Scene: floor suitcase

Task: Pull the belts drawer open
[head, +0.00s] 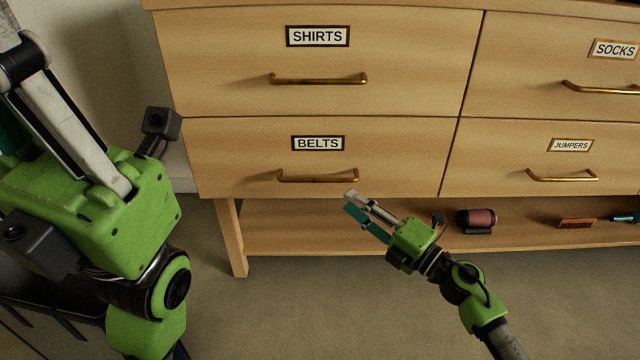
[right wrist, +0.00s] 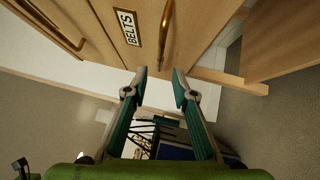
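The belts drawer (head: 230,160) is shut, at the lower left of the wooden dresser, below the shirts drawer. Its BELTS label (head: 318,143) sits above a brass bar handle (head: 318,176). My right gripper (head: 349,202) is open and empty, just below the right end of that handle and apart from it. In the right wrist view the fingers (right wrist: 160,75) are spread, and the belts handle (right wrist: 164,38) stands ahead of the gap between them. My left gripper (head: 65,110) is at the left, close to the camera; its fingertips are outside the picture.
The shirts drawer handle (head: 318,79) is above, and the socks (head: 600,88) and jumpers (head: 562,176) handles are to the right. The floor in front is clear.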

